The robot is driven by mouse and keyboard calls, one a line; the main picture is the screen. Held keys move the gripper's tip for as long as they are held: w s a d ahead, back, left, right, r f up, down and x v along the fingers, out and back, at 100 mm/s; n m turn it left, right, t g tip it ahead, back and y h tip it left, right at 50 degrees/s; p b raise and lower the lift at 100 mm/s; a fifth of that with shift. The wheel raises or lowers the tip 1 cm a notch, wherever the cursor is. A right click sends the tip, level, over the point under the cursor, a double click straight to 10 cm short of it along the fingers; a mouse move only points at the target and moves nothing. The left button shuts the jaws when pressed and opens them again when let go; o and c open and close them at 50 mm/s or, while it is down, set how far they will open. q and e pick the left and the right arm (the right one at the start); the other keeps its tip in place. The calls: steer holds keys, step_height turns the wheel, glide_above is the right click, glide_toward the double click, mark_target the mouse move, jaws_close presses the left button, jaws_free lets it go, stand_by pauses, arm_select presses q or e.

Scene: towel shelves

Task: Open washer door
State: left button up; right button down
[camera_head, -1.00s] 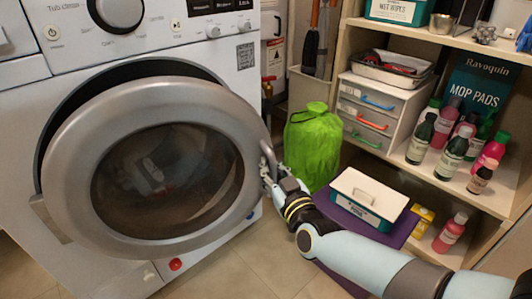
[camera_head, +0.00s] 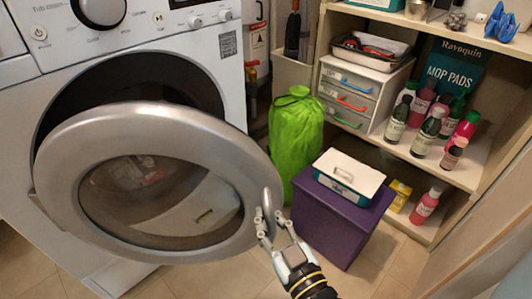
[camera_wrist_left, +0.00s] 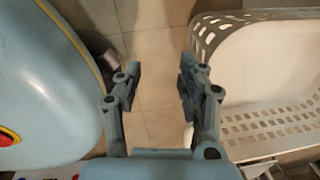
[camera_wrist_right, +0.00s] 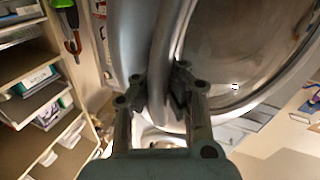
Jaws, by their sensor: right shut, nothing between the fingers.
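The washer (camera_head: 175,42) stands at the left in the head view. Its round grey door (camera_head: 62,165) is swung out from the body, and the dark opening (camera_head: 165,72) shows behind its upper edge. My right gripper (camera_head: 271,217) is at the door handle (camera_head: 267,198) on the door's right edge, shut with nothing held between its fingers. In the right wrist view the fingertips (camera_wrist_right: 160,88) are close by the handle bar (camera_wrist_right: 163,55); exact contact is unclear. My left gripper (camera_wrist_left: 160,70) is open and empty above the floor in the left wrist view.
A green bag (camera_head: 295,140) and a purple box (camera_head: 325,218) with a white-lidded container (camera_head: 348,172) stand right of the door. Shelves with bottles (camera_head: 428,130) are at the right. A white basket (camera_wrist_left: 225,35) is near my left gripper.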

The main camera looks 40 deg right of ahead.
steer(key=shift+s+d+f, duration=0.1)
steer(key=shift+s+f, duration=0.05)
steer(key=shift+s, duration=0.35)
steer(key=c, duration=1.6)
jaws_free()
steer(key=shift+s+d, duration=0.15)
steer(key=shift+s, duration=0.05)
steer(key=o, duration=0.4)
steer(key=shift+w, duration=0.15)
steer(key=shift+v, duration=4.05)
